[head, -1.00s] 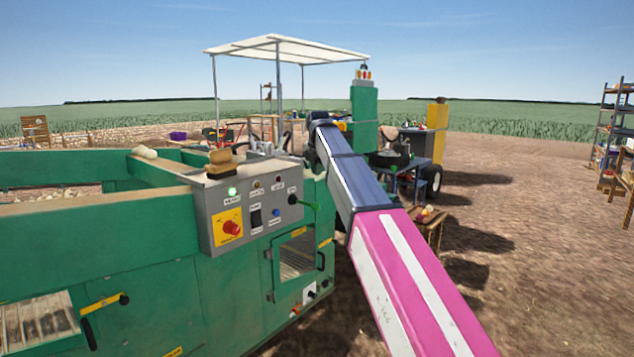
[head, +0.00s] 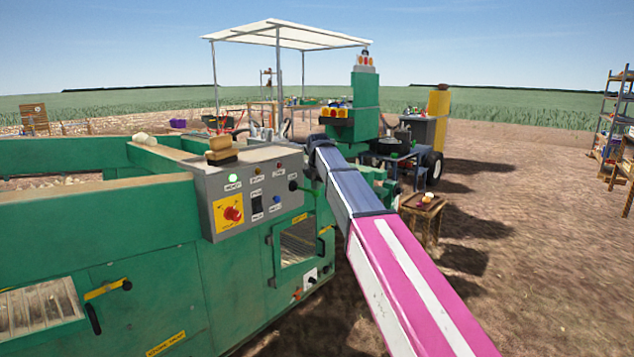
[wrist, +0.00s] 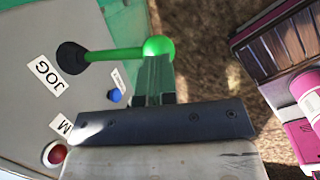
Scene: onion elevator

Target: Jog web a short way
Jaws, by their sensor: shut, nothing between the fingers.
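The grey control panel (head: 252,192) sits on the green machine's corner. The jog lever (wrist: 115,53) shows in the wrist view as a green rod from a dark boot beside the "JOG" label (wrist: 42,75), ending in a round green knob (wrist: 158,46). In the head view its dark boot (head: 293,186) is at the panel's right side. My gripper (wrist: 154,62) is shut and empty, its tips right at the knob. I cannot tell whether they touch it. The gripper itself is not distinguishable in the head view.
A red knob on a yellow plate (head: 230,214) and a lit green lamp (head: 233,179) are on the panel. A brush (head: 221,151) lies on its top. A small wooden stand (head: 423,212) is on the ground to the right. Open soil lies further right.

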